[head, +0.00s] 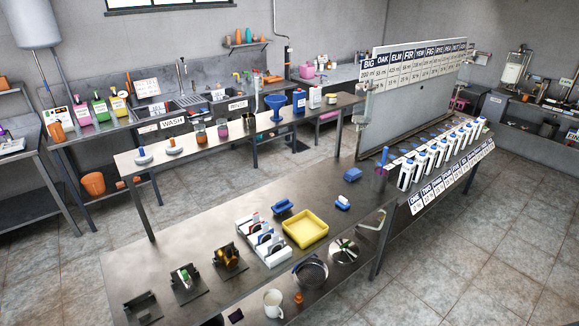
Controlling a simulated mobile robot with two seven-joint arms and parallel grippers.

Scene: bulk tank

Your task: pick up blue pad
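A flat blue block that looks like a pad (353,174) lies on the steel bench (190,238), near its far right part, left of a purple cup (381,170). A smaller blue-and-white item (343,203) lies a little nearer on the same bench. A blue holder-like piece (283,207) sits further left, behind a white rack. Which of these is the blue pad I cannot tell for certain; the flat block fits best. Neither of my grippers shows in the head view.
A yellow tray (305,229) and a white rack (263,243) stand mid-bench. A row of white-and-blue dispensers (430,160) stands at right. Black fixtures (187,283) sit at the near left. A second bench (135,162) runs behind. Bare bench surrounds the flat blue block on its left.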

